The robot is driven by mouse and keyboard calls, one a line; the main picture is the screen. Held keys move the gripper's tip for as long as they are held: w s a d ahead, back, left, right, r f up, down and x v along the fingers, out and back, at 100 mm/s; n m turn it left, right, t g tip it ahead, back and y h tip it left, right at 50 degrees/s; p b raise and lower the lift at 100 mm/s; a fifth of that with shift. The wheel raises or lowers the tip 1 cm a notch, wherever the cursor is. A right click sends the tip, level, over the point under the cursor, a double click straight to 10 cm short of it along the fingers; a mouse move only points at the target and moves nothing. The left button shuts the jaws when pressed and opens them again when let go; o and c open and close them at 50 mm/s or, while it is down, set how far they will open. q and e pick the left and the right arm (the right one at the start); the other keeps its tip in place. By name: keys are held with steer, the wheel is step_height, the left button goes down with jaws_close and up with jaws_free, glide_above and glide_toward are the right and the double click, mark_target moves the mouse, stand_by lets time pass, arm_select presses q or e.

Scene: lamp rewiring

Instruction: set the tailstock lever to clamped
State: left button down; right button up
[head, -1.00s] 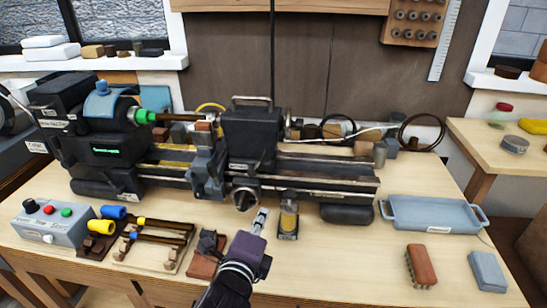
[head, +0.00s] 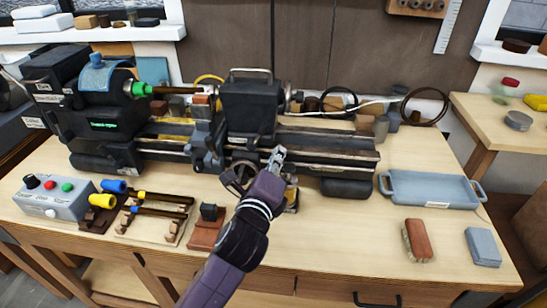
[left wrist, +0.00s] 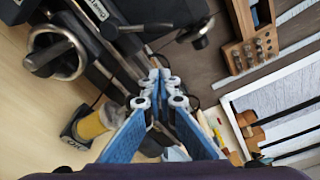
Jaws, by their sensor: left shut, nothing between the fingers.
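The dark tailstock block (head: 250,108) stands on the lathe bed in the head view, with a pale bar-shaped handle (head: 250,72) on top. I cannot tell for certain whether this bar is the clamp lever, or how it is set. My left gripper (head: 277,155) is shut and empty, in front of the bed, below and right of the block. In the left wrist view its fingertips (left wrist: 160,78) are together with nothing between them, and a dark part with a round knob (left wrist: 200,40) shows beyond them. My right gripper is not in view.
A handwheel (left wrist: 55,52) and a yellow oil bottle (left wrist: 92,122) are close to the left gripper. A grey control box (head: 52,198) stands at the left. A blue-grey tray (head: 432,190), a brush (head: 418,240) and a grey block (head: 483,247) lie at the right.

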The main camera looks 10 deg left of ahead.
mark_target(259, 135)
arm_select(q)
steer(key=w+p, duration=0.1)
steer(key=w+a+r, duration=0.1)
steer(key=w, duration=0.1)
steer(key=w+a+p, duration=0.1)
steer(key=w, duration=0.1)
steer(key=shift+r+p, duration=0.15)
steer(key=shift+p, duration=0.15)
steer(key=shift+s+a+r, duration=0.2)
steer(key=shift+s+a, duration=0.05)
steer(key=shift+a, duration=0.2)
steer(key=shift+f, duration=0.1)
steer(key=shift+w+d, duration=0.1)
